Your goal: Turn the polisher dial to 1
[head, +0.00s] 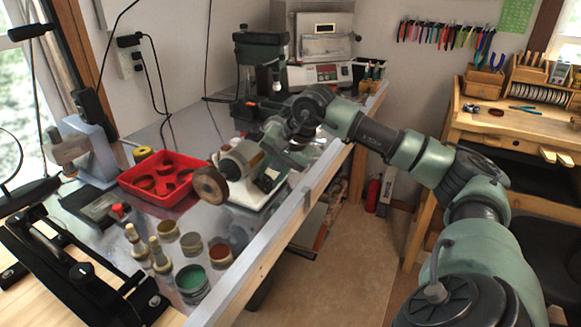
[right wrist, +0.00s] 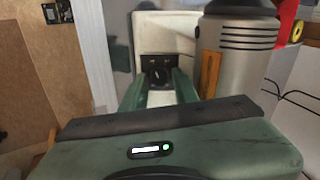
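The polisher (head: 243,161) stands on the metal bench, with a brown round wheel (head: 210,186) on its left end and a pale base (head: 262,190). In the right wrist view its silver motor body (right wrist: 236,75) is at the upper right. A black dial (right wrist: 158,75) sits on a dark plate on the polisher's pale base. My right gripper (right wrist: 158,90) points at the dial, its two green fingers apart, one on each side. I cannot tell whether they touch it. In the head view the right gripper (head: 287,153) is beside the polisher, partly hidden. My left gripper is not in view.
A red tray (head: 162,181) and several small jars (head: 193,281) are left of the polisher. A drill press (head: 262,65) and a box-shaped machine (head: 325,72) stand behind.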

